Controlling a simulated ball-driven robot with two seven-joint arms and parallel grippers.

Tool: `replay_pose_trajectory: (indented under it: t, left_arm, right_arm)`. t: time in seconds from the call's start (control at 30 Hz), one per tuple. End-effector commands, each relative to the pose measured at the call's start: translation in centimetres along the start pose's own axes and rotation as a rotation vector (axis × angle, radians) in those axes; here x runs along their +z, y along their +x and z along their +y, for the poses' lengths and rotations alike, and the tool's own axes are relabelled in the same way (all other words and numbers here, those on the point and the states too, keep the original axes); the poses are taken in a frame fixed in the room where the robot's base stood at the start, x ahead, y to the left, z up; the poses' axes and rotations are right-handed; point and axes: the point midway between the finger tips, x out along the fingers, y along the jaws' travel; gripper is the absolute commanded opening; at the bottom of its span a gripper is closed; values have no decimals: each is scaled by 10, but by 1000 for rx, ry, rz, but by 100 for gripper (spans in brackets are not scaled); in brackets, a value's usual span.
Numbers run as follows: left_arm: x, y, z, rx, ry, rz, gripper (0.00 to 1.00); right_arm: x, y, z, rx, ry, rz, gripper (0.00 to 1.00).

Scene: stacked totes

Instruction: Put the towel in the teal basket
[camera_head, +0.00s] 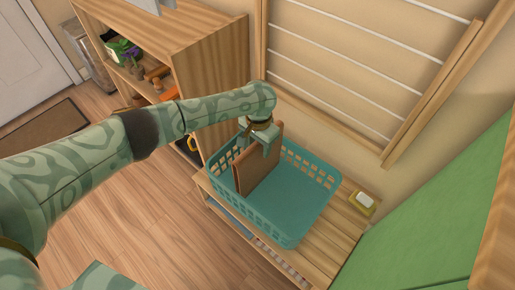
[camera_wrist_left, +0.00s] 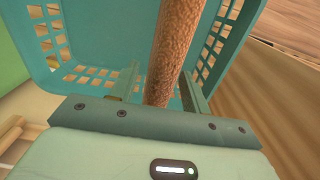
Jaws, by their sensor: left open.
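The towel (camera_head: 258,168) is brown and folded into a flat slab. It stands on edge inside the teal basket (camera_head: 290,196), towards its left end. My left gripper (camera_head: 263,137) is at the towel's upper edge, above the basket. In the left wrist view the towel (camera_wrist_left: 176,45) runs between the two fingers of my left gripper (camera_wrist_left: 163,88), which are apart. The basket's perforated walls (camera_wrist_left: 105,30) show around it there. My right gripper is not in view.
The basket stands on a low wooden bench (camera_head: 345,222). A yellow dish (camera_head: 363,202) with a white bar sits at the bench's right end. A wooden shelf unit (camera_head: 215,60) with several items stands at left. A slatted wooden frame (camera_head: 360,65) is on the wall behind.

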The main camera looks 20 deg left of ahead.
Motion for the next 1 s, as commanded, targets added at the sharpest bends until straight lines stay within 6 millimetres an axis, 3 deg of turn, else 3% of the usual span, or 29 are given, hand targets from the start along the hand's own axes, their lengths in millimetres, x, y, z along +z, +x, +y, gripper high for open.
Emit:
replay_pose_trajectory:
  t: [0.03, 0.1, 0.33, 0.5, 1.0]
  left_arm:
    - [-2, -26, 0, -2, 0, 12, 47]
    - [-1, -44, 0, -3, 1, 11, 47]
    - [0, -85, 0, -1, 0, 7, 47]
    - [0, -93, 0, 0, 0, 2, 47]
    - [0, -92, 0, 0, 0, 1, 47]
  right_arm:
    - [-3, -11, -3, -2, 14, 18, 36]
    - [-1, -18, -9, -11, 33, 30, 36]
    - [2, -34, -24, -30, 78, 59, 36]
    - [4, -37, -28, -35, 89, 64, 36]
    - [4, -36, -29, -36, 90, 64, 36]
